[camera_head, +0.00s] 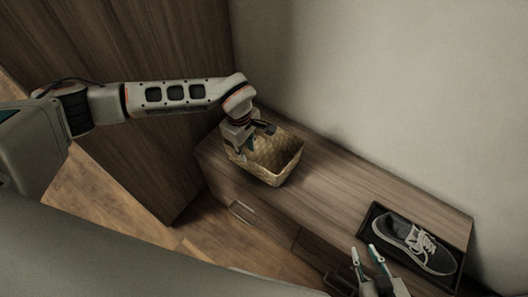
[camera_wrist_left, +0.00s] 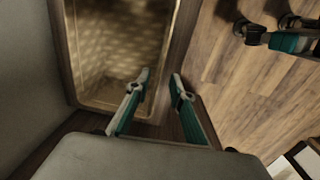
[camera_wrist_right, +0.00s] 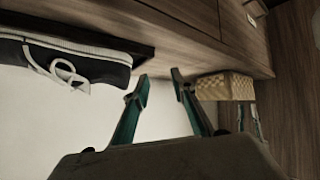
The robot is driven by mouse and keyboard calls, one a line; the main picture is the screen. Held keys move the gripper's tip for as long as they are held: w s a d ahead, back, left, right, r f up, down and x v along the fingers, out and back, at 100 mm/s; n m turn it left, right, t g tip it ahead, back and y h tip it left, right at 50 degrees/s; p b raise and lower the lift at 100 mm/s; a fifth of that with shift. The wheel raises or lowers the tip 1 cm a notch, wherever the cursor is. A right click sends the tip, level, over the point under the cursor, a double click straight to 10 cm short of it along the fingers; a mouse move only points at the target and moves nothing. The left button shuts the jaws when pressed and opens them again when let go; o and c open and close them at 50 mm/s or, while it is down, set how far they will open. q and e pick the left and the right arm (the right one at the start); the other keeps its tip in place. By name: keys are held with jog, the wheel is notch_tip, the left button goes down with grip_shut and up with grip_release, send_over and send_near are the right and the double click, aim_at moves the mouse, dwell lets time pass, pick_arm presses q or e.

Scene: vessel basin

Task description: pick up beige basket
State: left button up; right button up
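The beige woven basket (camera_head: 283,163) stands upright and open on the wooden cabinet top. It fills the upper left of the left wrist view (camera_wrist_left: 120,45) and shows small in the right wrist view (camera_wrist_right: 225,87). My left gripper (camera_head: 249,140) is at the basket's left side. In the left wrist view the open left gripper's fingers (camera_wrist_left: 160,77) straddle a side wall, one over the inside and one outside; I cannot tell whether they touch it. My right gripper (camera_head: 364,249) is open and empty beside the shoe; its fingers also show in the right wrist view (camera_wrist_right: 159,76).
A dark shoe (camera_head: 418,241) with pale laces lies in a black tray (camera_head: 373,212) at the cabinet's right end. The cabinet top (camera_head: 335,182) between basket and tray is clear. A wall (camera_head: 400,90) rises behind, and a tall wooden panel (camera_head: 165,150) stands left.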

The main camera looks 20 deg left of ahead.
aim_at(247, 163)
pick_arm(q)
jog(key=f+b, duration=0.1)
jog(key=f, duration=0.3)
jog(key=f+b, duration=0.1)
jog(key=f, duration=0.3)
jog(key=shift+w+a, duration=0.2)
jog(key=shift+r, duration=0.25)
grip_shut()
